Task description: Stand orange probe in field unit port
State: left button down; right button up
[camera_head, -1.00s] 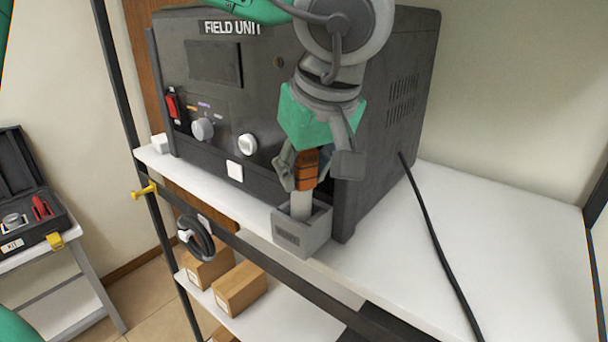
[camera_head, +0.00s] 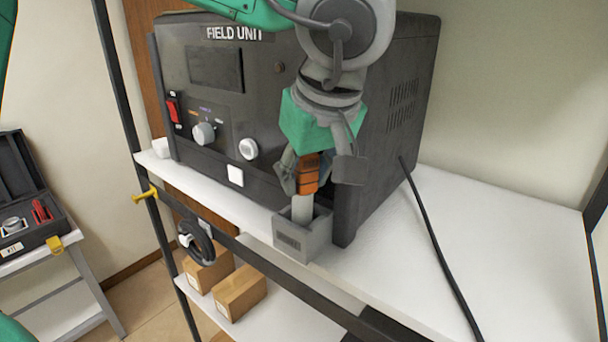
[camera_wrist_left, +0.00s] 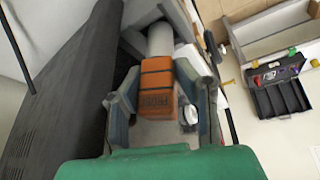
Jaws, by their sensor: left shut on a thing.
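The orange probe (camera_head: 308,176) is upright, with black bands and a pale lower shaft. My left gripper (camera_head: 312,182) is shut on its orange body, from above. In the left wrist view, the probe (camera_wrist_left: 157,90) sits between the two fingers and shows part of a printed label. The pale shaft goes down into the open top of a grey box-shaped port (camera_head: 302,240) at the front right of the field unit (camera_head: 265,90). How deep the tip sits is hidden by the port's walls. My right gripper is not in view.
The field unit stands on a white shelf (camera_head: 470,235), with a black cable (camera_head: 435,240) running to the right. Cardboard boxes (camera_head: 238,290) lie on the shelf below. An open black case (camera_head: 30,215) sits on a stand at left.

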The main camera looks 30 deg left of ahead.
pick_arm(q)
jog(key=shift+w+r, duration=0.15)
jog(key=shift+r, duration=0.05)
jog(key=shift+r, duration=0.7)
dwell(0.6)
jog(key=c, duration=1.5)
grip_release()
